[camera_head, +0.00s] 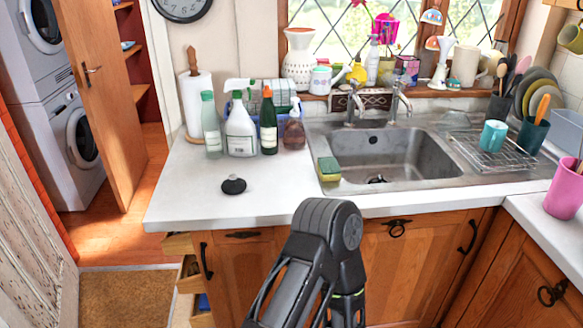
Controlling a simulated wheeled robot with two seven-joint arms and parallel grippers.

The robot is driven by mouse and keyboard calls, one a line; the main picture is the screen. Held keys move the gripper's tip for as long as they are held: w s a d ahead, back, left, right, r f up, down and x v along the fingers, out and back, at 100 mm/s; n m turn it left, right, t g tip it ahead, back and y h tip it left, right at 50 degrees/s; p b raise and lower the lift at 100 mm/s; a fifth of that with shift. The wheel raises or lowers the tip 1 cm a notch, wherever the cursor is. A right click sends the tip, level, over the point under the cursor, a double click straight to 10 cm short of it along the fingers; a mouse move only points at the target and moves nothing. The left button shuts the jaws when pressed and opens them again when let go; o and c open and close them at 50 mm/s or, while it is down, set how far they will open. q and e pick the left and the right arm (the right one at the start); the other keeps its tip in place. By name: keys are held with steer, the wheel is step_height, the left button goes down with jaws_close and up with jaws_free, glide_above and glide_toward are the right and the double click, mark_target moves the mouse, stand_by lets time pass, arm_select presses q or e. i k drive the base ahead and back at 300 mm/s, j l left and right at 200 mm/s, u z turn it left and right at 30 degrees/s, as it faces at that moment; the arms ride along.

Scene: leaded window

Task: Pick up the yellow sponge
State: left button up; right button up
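The yellow sponge (330,178) has a green upper layer. It lies on the left rim of the steel sink (352,186), near the front of the counter. Neither of my grippers shows in the head view. A dark jointed part of my own body rises at the bottom middle, in front of the cabinet doors, below and apart from the sponge. Nothing covers the sponge.
Several bottles, among them a white spray bottle (240,130), stand behind the counter's clear left part. A black sink plug (233,185) lies left of the sponge. A wire rack (487,160) with a teal mug (493,136) stands right of the basin.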

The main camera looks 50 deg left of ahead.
mark_target(329, 169)
steer(key=u, duration=1.35)
